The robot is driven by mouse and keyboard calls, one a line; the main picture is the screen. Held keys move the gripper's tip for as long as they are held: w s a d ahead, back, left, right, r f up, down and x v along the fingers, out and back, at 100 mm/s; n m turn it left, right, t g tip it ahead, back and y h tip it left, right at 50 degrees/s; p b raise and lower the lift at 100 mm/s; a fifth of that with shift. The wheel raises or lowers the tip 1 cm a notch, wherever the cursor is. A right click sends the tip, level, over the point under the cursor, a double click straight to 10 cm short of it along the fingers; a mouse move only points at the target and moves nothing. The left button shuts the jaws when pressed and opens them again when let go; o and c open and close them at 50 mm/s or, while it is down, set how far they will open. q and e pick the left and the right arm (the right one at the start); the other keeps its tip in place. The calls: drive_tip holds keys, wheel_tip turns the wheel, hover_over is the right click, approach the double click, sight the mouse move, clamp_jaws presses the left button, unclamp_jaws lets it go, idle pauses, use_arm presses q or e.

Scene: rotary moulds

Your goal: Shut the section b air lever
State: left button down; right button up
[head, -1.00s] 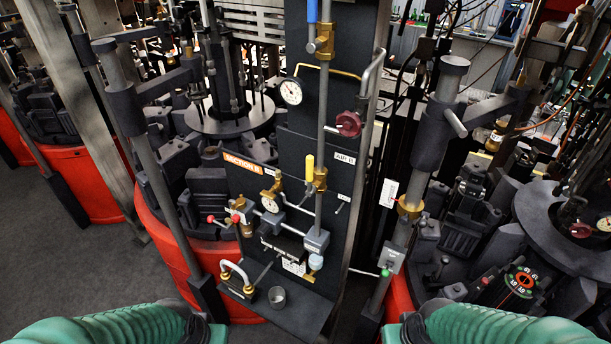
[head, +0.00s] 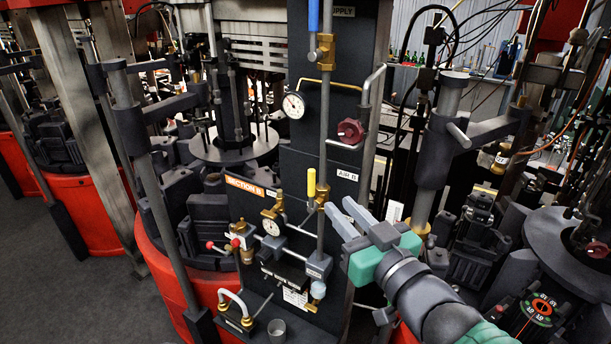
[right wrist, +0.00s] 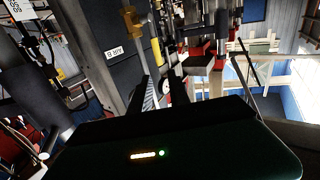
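The section B air lever (head: 311,183) is a yellow handle standing upright, in line with the vertical pipe, above a brass valve (head: 321,196). An "AIR B" label (head: 347,175) is to its right. My right gripper (head: 338,204) is open and empty, its fingers pointing up and left, to the right of and below the lever and apart from it. In the right wrist view the yellow lever (right wrist: 156,51) stands upright beyond the open fingers of the right gripper (right wrist: 162,73), near the label (right wrist: 114,52). My left gripper is not in view.
A blue lever (head: 313,15) is higher on the same panel. A pressure gauge (head: 294,105) and a dark red handwheel (head: 350,131) flank the pipe. A steel post (head: 430,170) stands right of the panel, close to my right arm. A grey cup (head: 276,328) sits below.

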sight(312, 178)
drive_tip(key=p+x, duration=0.1)
drive_tip(key=x, duration=0.4)
drive_tip(key=p+x, duration=0.2)
drive_tip(key=x, duration=0.3)
drive_tip(key=p+x, duration=0.1)
drive_tip(key=x, duration=0.4)
drive_tip(key=shift+a+f, duration=0.1)
drive_tip(key=shift+f, duration=0.2)
drive_tip(key=shift+w+a+p, duration=0.2)
drive_tip(key=shift+w+p, duration=0.15)
drive_tip(key=shift+w, duration=0.05)
drive_tip(key=shift+w+d, duration=0.1)
drive_tip(key=shift+d, duration=0.1)
drive_tip(key=shift+f, duration=0.1)
drive_tip(key=shift+c, duration=0.2)
clamp_jaws()
drive_tip(key=shift+a, duration=0.1)
